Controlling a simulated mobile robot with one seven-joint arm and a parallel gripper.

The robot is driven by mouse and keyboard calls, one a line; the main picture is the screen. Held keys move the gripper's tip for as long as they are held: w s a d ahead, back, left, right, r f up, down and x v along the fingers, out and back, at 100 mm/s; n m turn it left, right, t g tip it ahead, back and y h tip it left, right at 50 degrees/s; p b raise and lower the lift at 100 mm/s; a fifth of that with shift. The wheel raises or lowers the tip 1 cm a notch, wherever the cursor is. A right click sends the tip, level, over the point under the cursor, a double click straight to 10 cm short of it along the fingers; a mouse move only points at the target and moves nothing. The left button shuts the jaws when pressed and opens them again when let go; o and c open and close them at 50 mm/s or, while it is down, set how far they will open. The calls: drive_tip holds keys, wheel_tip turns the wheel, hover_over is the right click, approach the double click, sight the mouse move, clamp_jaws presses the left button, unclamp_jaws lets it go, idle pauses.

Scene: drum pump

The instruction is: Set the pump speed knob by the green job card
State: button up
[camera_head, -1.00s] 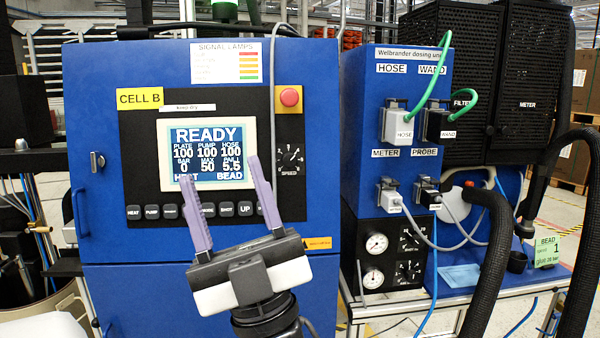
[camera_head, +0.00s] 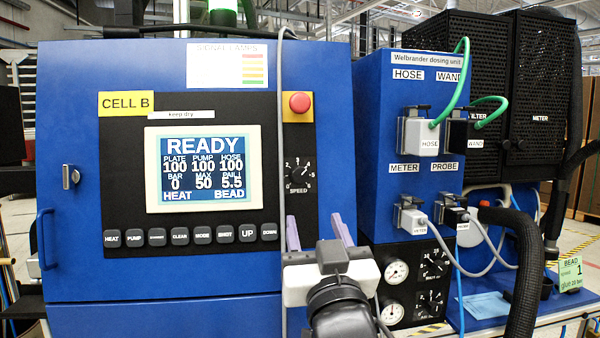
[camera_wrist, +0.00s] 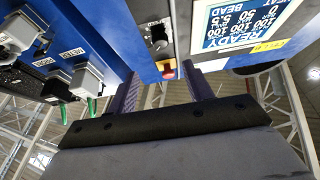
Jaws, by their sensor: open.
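The SPEED knob (camera_head: 298,174) is a small black dial with white numbers on the black panel of the blue cabinet, right of the screen. I cannot tell its setting. It shows upside down in the wrist view (camera_wrist: 159,40). The green job card (camera_head: 570,274) stands at the far right and reads BEAD, speed 1; its bottom line is small. My gripper (camera_head: 318,225) is open and empty, with its two purple fingers pointing up, below and slightly right of the knob in the head view. In the wrist view the fingers (camera_wrist: 163,88) are apart and not touching the knob.
A red stop button (camera_head: 299,102) sits above the knob. The screen (camera_head: 203,168) shows READY. A row of buttons (camera_head: 190,236) runs beneath it. The blue dosing unit (camera_head: 380,140) with hose plugs stands to the right, with gauges (camera_head: 396,271) and more black dials (camera_head: 435,264) below.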

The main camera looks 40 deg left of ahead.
sight(301, 177)
drive_tip(key=p+x, duration=0.7)
drive_tip(key=x, duration=0.6)
drive_tip(key=shift+c, duration=0.4)
drive_tip(key=c, duration=0.9)
drive_tip(key=shift+o, duration=0.2)
